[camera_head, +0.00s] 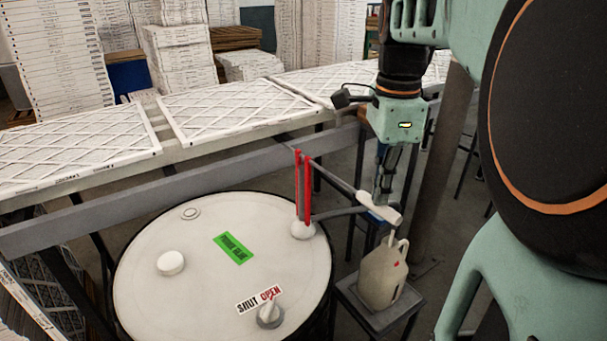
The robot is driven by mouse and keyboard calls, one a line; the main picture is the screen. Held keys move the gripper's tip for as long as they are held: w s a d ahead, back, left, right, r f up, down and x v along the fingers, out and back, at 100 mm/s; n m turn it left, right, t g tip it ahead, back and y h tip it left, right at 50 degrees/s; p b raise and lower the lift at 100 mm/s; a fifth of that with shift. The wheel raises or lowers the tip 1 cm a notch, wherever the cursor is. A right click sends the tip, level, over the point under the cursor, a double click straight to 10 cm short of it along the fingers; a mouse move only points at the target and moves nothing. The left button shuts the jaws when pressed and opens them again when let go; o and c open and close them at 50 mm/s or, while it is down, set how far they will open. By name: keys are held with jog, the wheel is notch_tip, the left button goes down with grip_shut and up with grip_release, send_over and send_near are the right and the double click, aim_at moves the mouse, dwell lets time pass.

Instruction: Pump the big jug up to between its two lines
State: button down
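A cream jug (383,276) with a side handle stands upright on a small grey stand (362,314), right of a large white-topped drum (190,285). Small red marking shows on its side; I cannot make out two lines or the liquid level. A pump with red uprights (303,187) stands on the drum. Its grey lever (334,177) slopes down right to a white grip (380,208). A dark spout (340,213) runs toward the jug. My gripper (380,207) points down at the white grip; its fingertips are partly hidden, so I cannot tell whether they hold it.
A knob (269,311) on the drum stands by a SHUT/OPEN label (259,299), its tip toward OPEN. A green label (233,248) and white cap (170,263) are also there. A grey rail (180,183) and filter panels (230,110) lie behind.

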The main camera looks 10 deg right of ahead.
aim_at(377, 213)
jog(key=shift+a+f, duration=0.1)
jog(key=shift+f+b, duration=0.8)
jog(key=shift+f, duration=0.35)
jog(key=shift+s+f+b, duration=0.1)
jog(key=shift+f+b, duration=0.6)
jog(key=shift+f, duration=0.5)
jog(key=shift+s+f+b, duration=0.1)
jog(key=shift+f+b, duration=0.65)
jog(key=shift+f, duration=0.25)
